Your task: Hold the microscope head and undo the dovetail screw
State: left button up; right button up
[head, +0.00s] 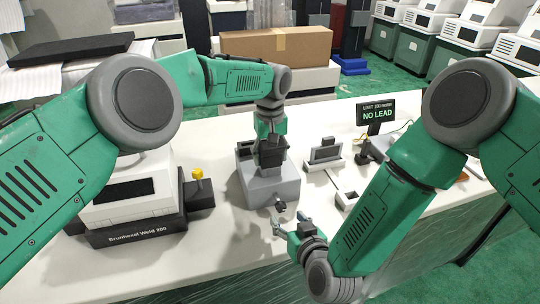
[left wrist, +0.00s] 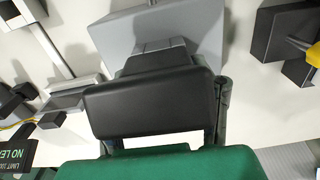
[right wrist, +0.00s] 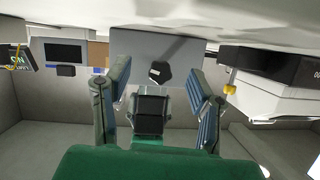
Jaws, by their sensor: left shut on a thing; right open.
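The microscope head (head: 270,153) is a dark block on top of a grey stand (head: 266,187). In the left wrist view the dark head (left wrist: 150,105) fills the space between my fingers, with the grey stand (left wrist: 190,30) beyond. My left gripper (head: 270,138) is shut on the head from above. The dovetail screw (head: 280,206) is a small dark knob on the front of the stand. My right gripper (head: 285,222) is open just in front of the knob. In the right wrist view the knob (right wrist: 158,72) lies between and beyond the open fingers, apparently not touched.
A white machine (head: 125,200) on a dark base stands left, with a yellow knob (head: 197,173) on a dark block beside it. A cardboard box (head: 277,45) is behind.

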aim_at(283, 208)
jog(key=shift+s+r+m+g+y, duration=0.15)
jog(key=shift+s+m+g+y, duration=0.15)
jog(key=shift+m, duration=0.3)
jog(key=shift+w+a, duration=0.15)
jog(key=shift+w, duration=0.05)
jog(key=shift+w+a, duration=0.25)
jog(key=shift+w, duration=0.5)
jog(key=shift+w+a, duration=0.2)
jog(key=shift+w, duration=0.5)
jog(key=shift+w+a, duration=0.25)
jog(key=shift+w, duration=0.5)
jog(key=shift+c, duration=0.4)
jog(key=c, duration=1)
